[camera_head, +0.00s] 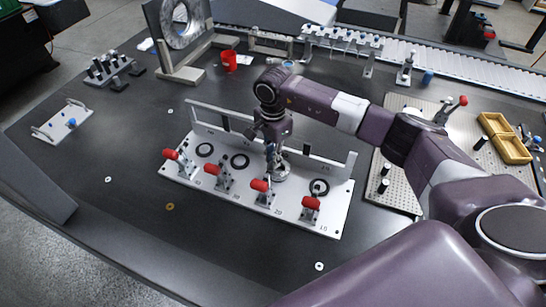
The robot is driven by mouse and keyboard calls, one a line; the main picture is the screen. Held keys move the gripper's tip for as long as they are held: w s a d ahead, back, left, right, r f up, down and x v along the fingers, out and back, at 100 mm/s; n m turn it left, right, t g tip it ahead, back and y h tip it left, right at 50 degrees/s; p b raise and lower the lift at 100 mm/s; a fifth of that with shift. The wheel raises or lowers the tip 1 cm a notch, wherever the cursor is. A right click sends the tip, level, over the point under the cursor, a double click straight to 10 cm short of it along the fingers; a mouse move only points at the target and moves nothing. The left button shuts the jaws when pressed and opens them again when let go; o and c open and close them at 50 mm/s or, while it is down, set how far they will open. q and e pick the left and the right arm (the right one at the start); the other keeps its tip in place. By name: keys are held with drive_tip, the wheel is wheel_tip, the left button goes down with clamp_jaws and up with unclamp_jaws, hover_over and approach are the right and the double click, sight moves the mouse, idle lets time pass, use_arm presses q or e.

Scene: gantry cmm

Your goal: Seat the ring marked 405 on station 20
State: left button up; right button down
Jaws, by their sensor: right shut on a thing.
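A white fixture plate (190,177) stands mid-table, with a row of stations and several red-handled clamps (260,185) along its front. The numbers 20 and 15 are faintly readable on its front edge. My right gripper (274,163) points down at the station behind the 20 mark and is shut on a grey ring-like part (282,177). The fingers hide much of this part and the station under it. I cannot read 405 on it, nor tell whether it touches the seat. My left gripper is out of view.
A raised white rail (225,123) runs behind the stations. A perforated plate (398,196) and yellow tray (505,138) stand right. A red cup (229,61) and large ring on a stand (183,25) are behind. The dark table front left is mostly clear.

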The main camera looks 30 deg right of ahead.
drive_tip(key=shift+f+b, duration=0.45)
drive_tip(key=shift+f, duration=0.1)
drive_tip(key=c, duration=1.8)
unclamp_jaws()
drive_tip(key=shift+c, duration=0.2)
drive_tip(key=shift+r, duration=0.1)
wheel_tip(320, 180, up, 12)
